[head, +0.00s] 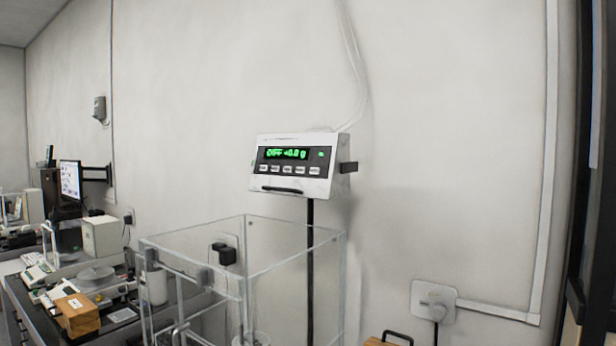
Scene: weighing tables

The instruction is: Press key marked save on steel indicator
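The steel indicator (327,182) is a pale box on a dark post in the middle of the head view. Its green display (287,154) is lit and seems to end in 0.0 g. A row of several small keys (288,169) runs below the display. Their labels are too small to read, so I cannot tell which key is marked save. A small green light shows right of the display. Neither of my grippers is in view.
A clear-walled draft shield (245,268) stands below and in front of the indicator. A wall socket (433,301) is at lower right. The space right of the indicator is clear.

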